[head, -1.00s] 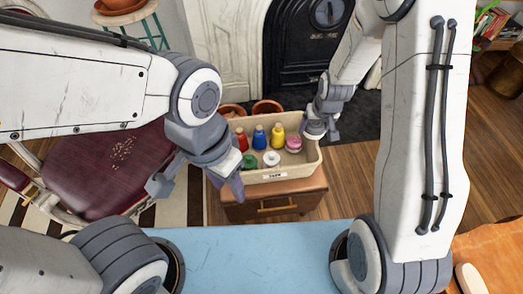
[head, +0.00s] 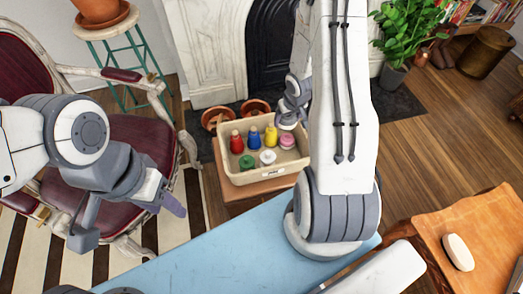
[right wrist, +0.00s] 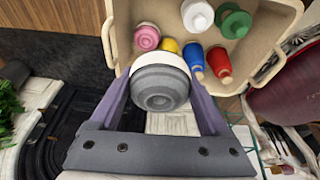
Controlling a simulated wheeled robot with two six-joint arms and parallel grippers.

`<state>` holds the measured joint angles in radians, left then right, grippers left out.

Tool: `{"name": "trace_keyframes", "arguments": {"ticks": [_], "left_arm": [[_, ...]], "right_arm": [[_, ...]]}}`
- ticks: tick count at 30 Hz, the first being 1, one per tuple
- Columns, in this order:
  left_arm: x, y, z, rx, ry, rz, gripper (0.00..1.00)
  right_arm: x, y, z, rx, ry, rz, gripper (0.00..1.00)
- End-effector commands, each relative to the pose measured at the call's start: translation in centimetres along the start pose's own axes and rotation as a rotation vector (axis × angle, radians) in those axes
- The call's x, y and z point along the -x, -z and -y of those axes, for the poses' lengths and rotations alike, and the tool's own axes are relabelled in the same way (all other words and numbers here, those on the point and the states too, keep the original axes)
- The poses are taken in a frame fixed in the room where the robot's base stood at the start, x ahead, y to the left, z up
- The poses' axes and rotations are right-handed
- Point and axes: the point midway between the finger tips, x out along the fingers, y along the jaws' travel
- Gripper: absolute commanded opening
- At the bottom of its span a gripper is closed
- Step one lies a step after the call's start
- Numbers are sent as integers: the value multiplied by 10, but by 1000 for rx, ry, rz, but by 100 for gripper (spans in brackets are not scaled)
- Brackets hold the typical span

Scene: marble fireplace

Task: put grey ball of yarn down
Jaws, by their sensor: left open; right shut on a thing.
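My right gripper (right wrist: 156,108) is shut on the grey ball of yarn (right wrist: 160,90), which looks like a ringed grey piece with a white band behind it. In the right wrist view it is held just outside the rim of the tan bin (right wrist: 112,40). In the head view my right gripper (head: 290,108) is at the far right corner of the bin (head: 243,178); the grey yarn cannot be made out there. The bin holds red (head: 237,143), blue (head: 254,137), yellow (head: 271,137), pink (head: 287,141), green (head: 247,161) and white (head: 268,157) pieces. My left gripper (head: 128,222) is open and empty, left of the bin.
The bin stands on a small wooden cabinet (head: 228,190). A light blue surface (head: 215,258) lies in front. A red chair (head: 125,132) and green stool (head: 128,60) stand left. Terracotta pots (head: 254,107) sit behind the bin. An orange wooden table (head: 480,225) is at right.

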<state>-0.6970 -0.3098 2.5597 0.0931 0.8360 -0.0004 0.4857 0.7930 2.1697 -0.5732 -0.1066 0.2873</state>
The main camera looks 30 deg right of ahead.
Motion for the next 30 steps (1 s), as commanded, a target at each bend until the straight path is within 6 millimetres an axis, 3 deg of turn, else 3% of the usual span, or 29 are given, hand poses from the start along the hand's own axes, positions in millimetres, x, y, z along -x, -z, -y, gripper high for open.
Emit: {"name": "trace_keyframes", "arguments": {"ticks": [1,6,13,19,24,30], "left_arm": [[9,0,-1,0,0,0,50],[6,0,0,0,0,0,50],[-37,-2,3,0,0,1,50],[-55,-3,4,0,0,1,50],[-60,-3,4,0,0,0,50],[-62,-3,5,0,0,0,50]], "right_arm": [[5,-6,-16,-23,0,4,24],[-6,-19,-35,-47,9,5,24],[-64,-35,-34,-47,10,6,24],[-110,-48,-32,-45,10,6,24],[-132,-53,-31,-44,10,4,24],[-144,-57,-30,-42,10,4,24]]}}
